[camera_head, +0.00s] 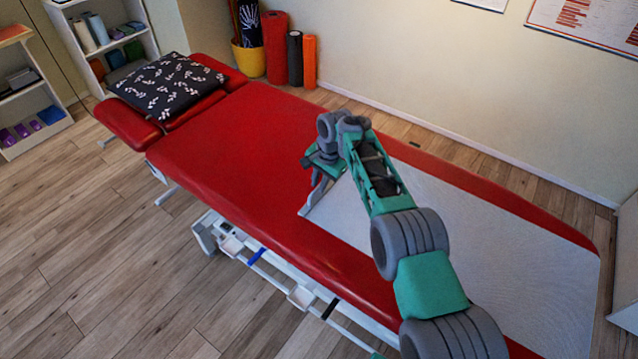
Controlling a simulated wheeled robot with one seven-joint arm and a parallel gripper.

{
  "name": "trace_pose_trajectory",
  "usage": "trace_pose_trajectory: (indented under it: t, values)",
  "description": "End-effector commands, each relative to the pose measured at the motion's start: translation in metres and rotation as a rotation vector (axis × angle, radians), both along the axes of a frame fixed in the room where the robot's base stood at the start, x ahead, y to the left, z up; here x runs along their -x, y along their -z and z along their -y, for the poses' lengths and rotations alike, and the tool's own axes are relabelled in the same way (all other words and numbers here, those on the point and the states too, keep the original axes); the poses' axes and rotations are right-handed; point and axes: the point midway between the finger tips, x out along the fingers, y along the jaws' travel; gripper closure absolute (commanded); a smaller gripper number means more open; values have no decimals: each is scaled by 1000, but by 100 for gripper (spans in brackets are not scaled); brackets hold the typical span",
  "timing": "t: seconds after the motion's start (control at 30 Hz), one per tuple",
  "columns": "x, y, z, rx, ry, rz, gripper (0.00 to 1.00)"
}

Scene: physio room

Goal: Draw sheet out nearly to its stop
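The pale grey-white sheet (500,240) lies flat over the right part of the red treatment table (230,150). Its leading edge runs across the table near the middle, with a near corner showing at the left. My gripper (318,185) points down at this leading edge, and its fingertips appear to meet it. The fingers are small and partly in shadow, so I cannot tell whether they are closed on the edge. My arm hides part of the sheet's middle and near side.
A black patterned pillow (168,85) lies at the table's head end. The red surface between pillow and sheet is bare. Rolled mats (276,48) and a yellow basket (248,58) stand by the back wall. Shelves (100,38) stand at the left. Wooden floor is clear at lower left.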

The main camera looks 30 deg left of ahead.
Motion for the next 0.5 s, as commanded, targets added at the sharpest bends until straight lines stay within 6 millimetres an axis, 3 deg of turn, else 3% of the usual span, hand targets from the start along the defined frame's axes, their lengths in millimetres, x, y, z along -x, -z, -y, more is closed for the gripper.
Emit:
trace_pose_trajectory:
  t: [0.17, 0.5]
  values:
    - [2, 1, 0, 2, -2, -2, 68]
    - [2, -7, 1, 2, -3, -1, 67]
